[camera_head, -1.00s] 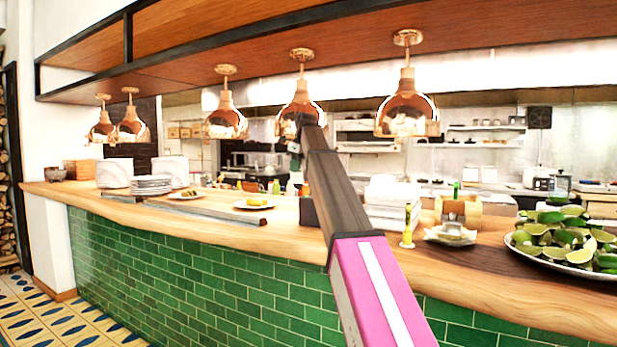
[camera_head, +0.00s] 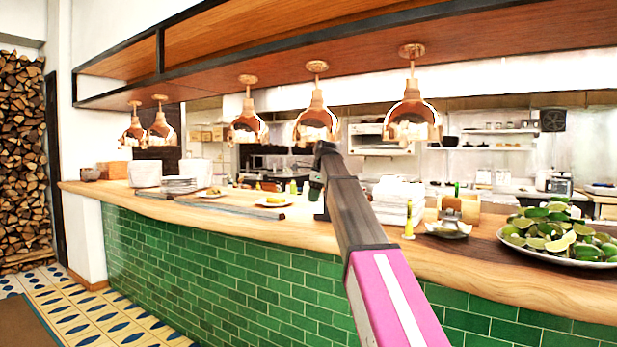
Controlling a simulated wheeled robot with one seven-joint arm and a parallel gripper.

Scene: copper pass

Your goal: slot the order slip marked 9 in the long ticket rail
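A long grey metal strip, which looks like the ticket rail (camera_head: 232,209), lies along the front of the wooden counter, left of centre. A shorter grey strip (camera_head: 150,194) lies farther left along the same edge. I cannot make out any order slip or a number 9. My arm reaches from the bottom right up over the counter. Its dark far end, where my gripper (camera_head: 319,170) seems to be, is small and mostly hidden by the arm. I cannot see its fingers or whether it holds anything.
The wooden counter (camera_head: 480,262) has a green tiled front. On it are stacked plates (camera_head: 179,185), a plate with yellow food (camera_head: 273,201), a yellow bottle (camera_head: 409,220) and a platter of limes (camera_head: 560,235). Copper lamps (camera_head: 317,124) hang above. Tiled floor (camera_head: 95,318) is clear at lower left.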

